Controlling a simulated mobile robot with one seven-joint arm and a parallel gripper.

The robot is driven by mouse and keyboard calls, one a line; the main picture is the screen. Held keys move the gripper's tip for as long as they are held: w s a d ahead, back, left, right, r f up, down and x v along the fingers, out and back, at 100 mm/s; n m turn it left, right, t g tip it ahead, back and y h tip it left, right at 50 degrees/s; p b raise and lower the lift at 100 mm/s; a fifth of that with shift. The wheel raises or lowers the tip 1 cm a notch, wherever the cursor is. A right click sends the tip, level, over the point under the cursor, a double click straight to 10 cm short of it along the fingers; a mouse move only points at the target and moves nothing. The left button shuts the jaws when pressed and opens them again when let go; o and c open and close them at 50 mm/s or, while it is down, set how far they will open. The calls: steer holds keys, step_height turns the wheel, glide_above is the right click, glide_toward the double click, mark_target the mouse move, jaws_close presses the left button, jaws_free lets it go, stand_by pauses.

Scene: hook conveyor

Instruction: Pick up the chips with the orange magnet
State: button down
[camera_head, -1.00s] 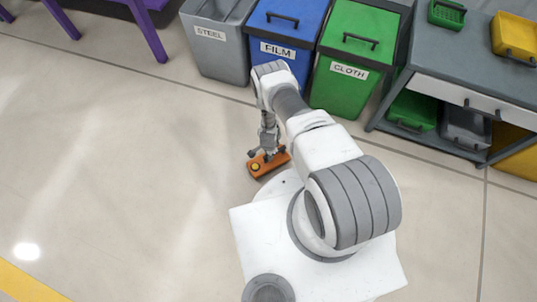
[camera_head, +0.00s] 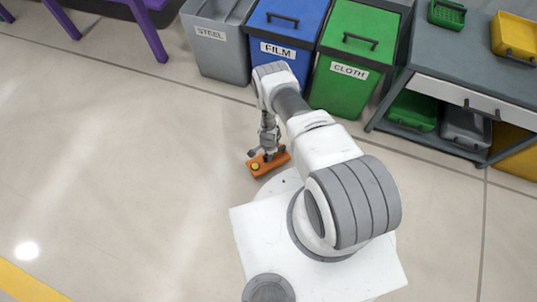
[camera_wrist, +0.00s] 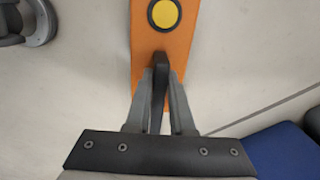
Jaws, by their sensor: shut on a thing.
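The orange magnet (camera_head: 260,170) is a flat orange bar with a round yellow button, low beside my white base in the head view. In the wrist view the magnet (camera_wrist: 147,45) runs up to the top edge, with its yellow button in a dark ring. My gripper (camera_wrist: 160,80) is shut on the magnet's dark upright grip; in the head view my gripper (camera_head: 268,150) is right above the bar. I cannot tell whether the magnet touches anything below. I cannot make out any chips for sure.
A grey STEEL bin (camera_head: 212,52), a blue FILM bin (camera_head: 275,48) and a green CLOTH bin (camera_head: 343,90) stand in a row behind my arm. A grey workbench (camera_head: 440,55) with trays is at the right. The floor (camera_head: 110,170) at left is clear.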

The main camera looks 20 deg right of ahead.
steer(key=shift+w+f, duration=0.1)
steer(key=shift+f, duration=0.1)
steer(key=shift+r, duration=0.25)
step_height(320, 180, up, 11)
steer(key=p, duration=0.7)
steer(key=shift+f+p, duration=0.15)
steer(key=shift+p, duration=0.25)
steer(key=shift+r, duration=0.2)
stand_by(0.5)
